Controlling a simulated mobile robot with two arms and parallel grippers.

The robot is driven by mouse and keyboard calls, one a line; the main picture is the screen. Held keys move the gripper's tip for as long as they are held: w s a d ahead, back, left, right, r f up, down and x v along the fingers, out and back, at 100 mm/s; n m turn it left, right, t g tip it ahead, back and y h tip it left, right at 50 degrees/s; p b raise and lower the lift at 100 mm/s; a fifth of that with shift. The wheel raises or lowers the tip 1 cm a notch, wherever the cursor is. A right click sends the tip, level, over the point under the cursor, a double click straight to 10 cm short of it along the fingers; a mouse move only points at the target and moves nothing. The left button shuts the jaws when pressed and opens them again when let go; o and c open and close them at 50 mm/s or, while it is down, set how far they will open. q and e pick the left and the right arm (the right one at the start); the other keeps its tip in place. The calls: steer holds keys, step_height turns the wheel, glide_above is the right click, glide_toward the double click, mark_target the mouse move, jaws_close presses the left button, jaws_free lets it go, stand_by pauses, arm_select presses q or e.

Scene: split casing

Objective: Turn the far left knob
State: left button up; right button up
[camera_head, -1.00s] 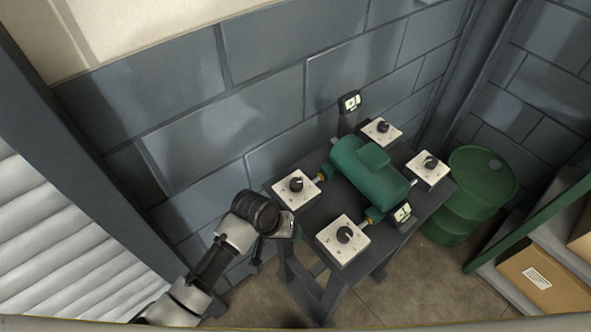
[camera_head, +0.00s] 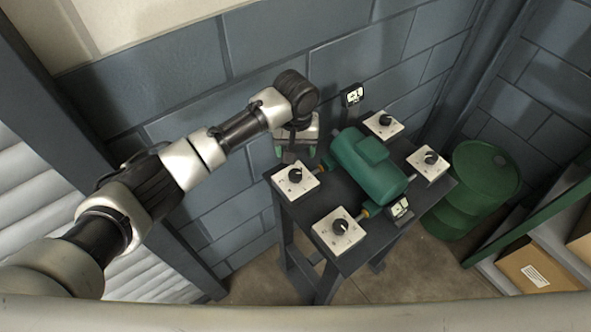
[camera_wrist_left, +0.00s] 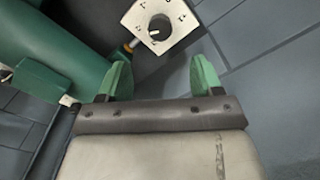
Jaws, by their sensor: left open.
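The far left knob (camera_head: 295,175) is a black dial on a white square plate (camera_head: 305,187) at the left corner of the dark table, by the wall. My left gripper (camera_head: 296,151) is above and just behind this plate, pointing down and empty. In the left wrist view my gripper (camera_wrist_left: 160,74) has its green-padded fingers spread apart. A black knob (camera_wrist_left: 159,27) on its white plate, likely the same one, lies ahead of the gap between them. The knob's white pointer mark faces left there. The fingers are apart from the knob. My right gripper is not in view.
A green motor casing (camera_head: 367,162) fills the table's middle. Other knobs stand at the front (camera_head: 339,228), back (camera_head: 384,119) and right (camera_head: 431,158) corners. Gauges stand behind (camera_head: 352,95) and in front (camera_head: 400,208). A green drum (camera_head: 480,185) is at right.

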mark_target(295, 174)
arm_select(q)
step_height(295, 174, down, 9)
steer(key=shift+r+p, duration=0.1)
steer(key=shift+p, duration=0.45)
steer(key=shift+f, duration=0.65)
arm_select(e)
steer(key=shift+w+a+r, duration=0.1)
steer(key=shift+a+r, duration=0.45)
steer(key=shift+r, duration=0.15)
arm_select(q)
steer(key=c, duration=0.9)
steer(key=shift+c, duration=0.2)
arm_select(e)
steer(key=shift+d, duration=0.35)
